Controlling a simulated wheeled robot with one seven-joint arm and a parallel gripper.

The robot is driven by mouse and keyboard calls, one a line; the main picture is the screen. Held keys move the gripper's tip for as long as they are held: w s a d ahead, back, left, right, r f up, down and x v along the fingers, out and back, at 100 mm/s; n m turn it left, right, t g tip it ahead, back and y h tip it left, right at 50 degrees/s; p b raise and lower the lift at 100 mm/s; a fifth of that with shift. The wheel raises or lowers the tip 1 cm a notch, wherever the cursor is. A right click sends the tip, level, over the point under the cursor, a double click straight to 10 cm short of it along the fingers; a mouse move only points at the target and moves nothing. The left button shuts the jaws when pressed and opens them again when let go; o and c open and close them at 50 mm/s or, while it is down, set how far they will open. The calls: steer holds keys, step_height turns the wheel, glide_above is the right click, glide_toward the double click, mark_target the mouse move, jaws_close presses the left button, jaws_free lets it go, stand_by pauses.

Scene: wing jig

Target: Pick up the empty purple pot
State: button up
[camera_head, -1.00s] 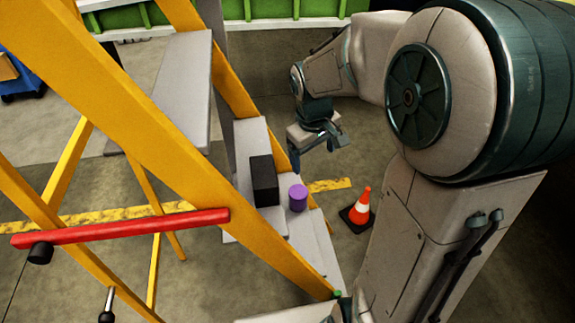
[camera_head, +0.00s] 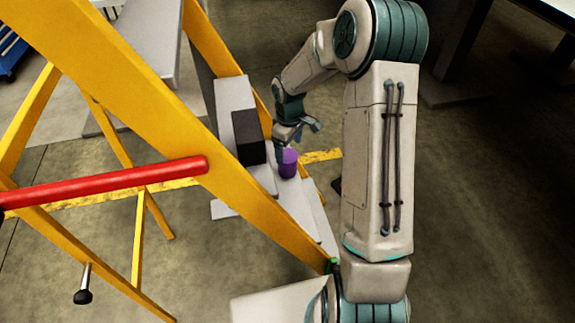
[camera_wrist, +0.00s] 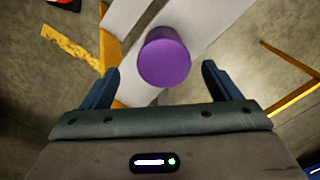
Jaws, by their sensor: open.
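The purple pot (camera_head: 288,165) stands upright on a light grey step of the yellow ladder-like frame, beside a black box. In the wrist view the pot (camera_wrist: 164,58) shows its round purple top, ahead of and between the two blue fingers. My gripper (camera_wrist: 160,88) is open and empty there. In the head view my gripper (camera_head: 298,138) is just above the pot, its fingers partly overlapping it. I cannot tell whether a finger touches the pot. The inside of the pot cannot be made out.
The black box (camera_head: 248,138) stands on the step just left of the pot. Yellow rails (camera_head: 150,95) and a red bar (camera_head: 110,184) fill the left side. Open floor (camera_head: 475,200) lies to the right of my arm.

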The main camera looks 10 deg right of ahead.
mark_target(287, 155)
steer(key=f, duration=0.2)
steer(key=f+b, duration=0.1)
steer(key=f, duration=0.3)
steer(key=shift+a+f, duration=0.35)
steer(key=shift+f, duration=0.05)
steer(key=c, duration=1.1)
